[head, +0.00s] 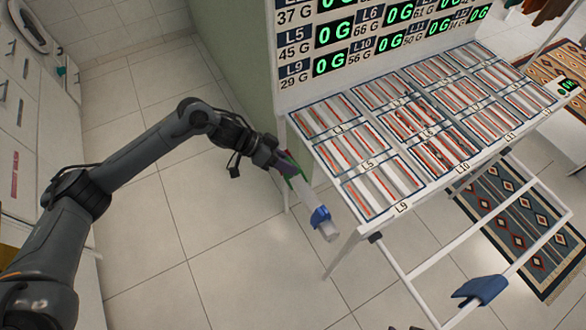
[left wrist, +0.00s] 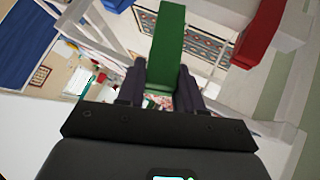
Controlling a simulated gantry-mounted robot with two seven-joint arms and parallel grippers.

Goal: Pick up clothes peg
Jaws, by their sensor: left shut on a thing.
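My left gripper (head: 284,163) is at the upper end of a short white bar (head: 304,195) beside the front left leg of the white table. In the left wrist view, the two dark fingers (left wrist: 160,92) are shut on a green clothes peg (left wrist: 168,45), which extends away from them. In the head view the fingers mostly hide this peg; only a thin green edge shows. A blue peg (head: 320,216) sits near the lower end of the bar. In the left wrist view a red peg (left wrist: 258,35) is to the right, apart from the fingers. My right gripper is not in view.
The white table (head: 352,233) bears several labelled compartments under a board of green-lit displays (head: 395,15). A white frame (head: 405,280) with another blue piece (head: 481,290) stands in front. A patterned rug (head: 520,235) lies at right. The tiled floor (head: 150,240) at left is clear.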

